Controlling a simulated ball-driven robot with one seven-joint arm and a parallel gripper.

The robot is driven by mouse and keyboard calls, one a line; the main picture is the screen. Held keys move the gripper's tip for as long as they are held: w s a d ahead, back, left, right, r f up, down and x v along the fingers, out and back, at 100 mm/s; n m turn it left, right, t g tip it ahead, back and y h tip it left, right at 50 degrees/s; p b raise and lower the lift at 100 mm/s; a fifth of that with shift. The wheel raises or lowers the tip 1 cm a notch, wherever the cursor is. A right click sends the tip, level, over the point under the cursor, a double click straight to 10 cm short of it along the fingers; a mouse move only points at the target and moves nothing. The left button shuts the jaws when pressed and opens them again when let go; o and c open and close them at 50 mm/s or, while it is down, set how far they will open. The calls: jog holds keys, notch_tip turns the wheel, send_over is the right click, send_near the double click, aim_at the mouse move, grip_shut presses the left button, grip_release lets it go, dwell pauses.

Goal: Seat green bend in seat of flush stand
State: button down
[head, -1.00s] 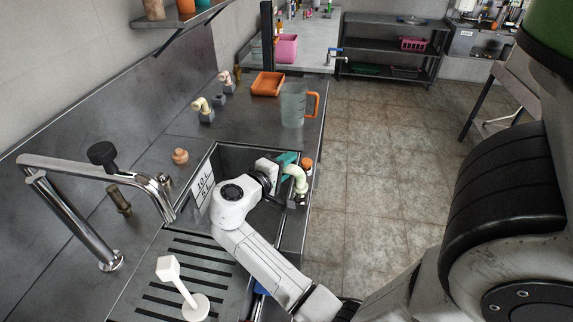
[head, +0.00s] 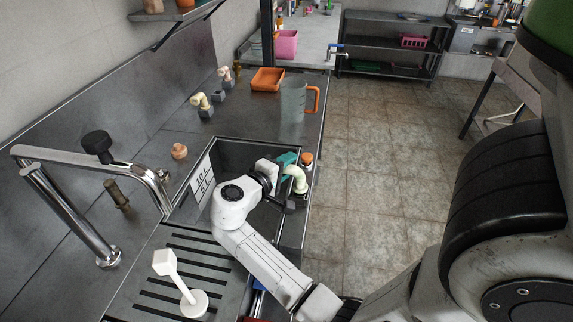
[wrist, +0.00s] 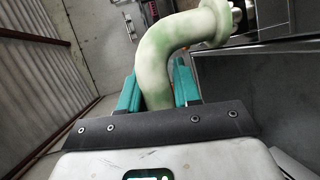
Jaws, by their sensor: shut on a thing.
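The green bend (head: 299,180) is a pale green curved pipe with a collar at one end. My gripper (head: 284,162) has teal fingers shut on it above the right edge of the sink. In the wrist view the bend (wrist: 162,62) rises between the teal fingers (wrist: 158,92) and curves right, its collar at the top right near a metal fitting. I cannot tell whether they touch. Cream bends (head: 201,100) stand on grey blocks on the back counter, beside a small grey block (head: 218,96). I cannot tell which piece is the flush stand.
The sink (head: 232,150) lies beneath my arm. A jug (head: 292,102) and an orange tray (head: 267,80) stand behind it. The tiled floor (head: 375,170) at right is open.

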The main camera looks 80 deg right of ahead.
jog(key=shift+f+b, duration=0.5)
jog(key=shift+f, duration=0.3)
jog(key=c, duration=0.7)
grip_release()
jog(key=b+v, duration=0.1)
jog(key=v, duration=0.9)
jog(key=shift+w+a+r, duration=0.1)
jog(key=shift+a, duration=0.3)
